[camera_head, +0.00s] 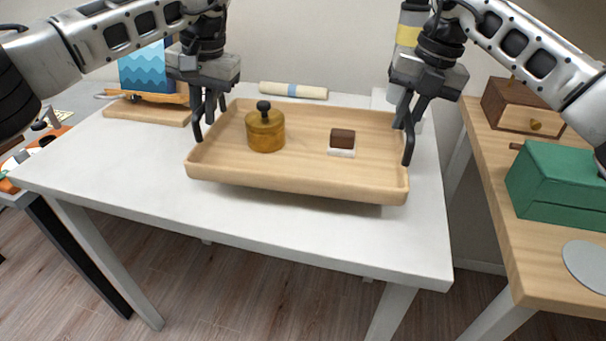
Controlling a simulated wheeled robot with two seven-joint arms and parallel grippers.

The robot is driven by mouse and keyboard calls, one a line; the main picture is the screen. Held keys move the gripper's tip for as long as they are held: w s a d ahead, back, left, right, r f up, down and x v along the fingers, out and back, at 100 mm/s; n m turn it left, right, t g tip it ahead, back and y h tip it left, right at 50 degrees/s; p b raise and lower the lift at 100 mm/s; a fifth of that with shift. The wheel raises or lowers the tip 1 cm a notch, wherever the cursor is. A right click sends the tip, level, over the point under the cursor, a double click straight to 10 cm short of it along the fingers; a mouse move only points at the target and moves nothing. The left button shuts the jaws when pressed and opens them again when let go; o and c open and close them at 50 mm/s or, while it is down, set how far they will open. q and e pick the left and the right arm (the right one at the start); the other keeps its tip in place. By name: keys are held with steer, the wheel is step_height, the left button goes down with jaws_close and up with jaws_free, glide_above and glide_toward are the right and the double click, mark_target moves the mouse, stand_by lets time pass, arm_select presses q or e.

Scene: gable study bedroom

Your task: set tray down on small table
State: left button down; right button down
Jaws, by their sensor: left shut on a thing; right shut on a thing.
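A light wooden tray (297,177) is over the white small table (120,182). A shadow shows below its right front corner, and I cannot tell whether any of it touches the table. My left gripper (203,133) is shut on the tray's left rim. My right gripper (407,150) is shut on its right rim. On the tray stand an amber lidded pot (265,131) with a dark knob and a small brown and white block (342,142).
A rolled cream item (293,90) with a blue band lies behind the tray. A wooden board (148,112) is at the back left. A wooden desk on the right holds a green box (557,185) and a drawer box (519,106). The table's front left is clear.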

mark_target(209, 130)
arm_select(q)
steer(key=shift+a+f, duration=0.1)
arm_select(e)
steer(key=shift+d+f, duration=0.1)
steer(key=shift+d, duration=0.05)
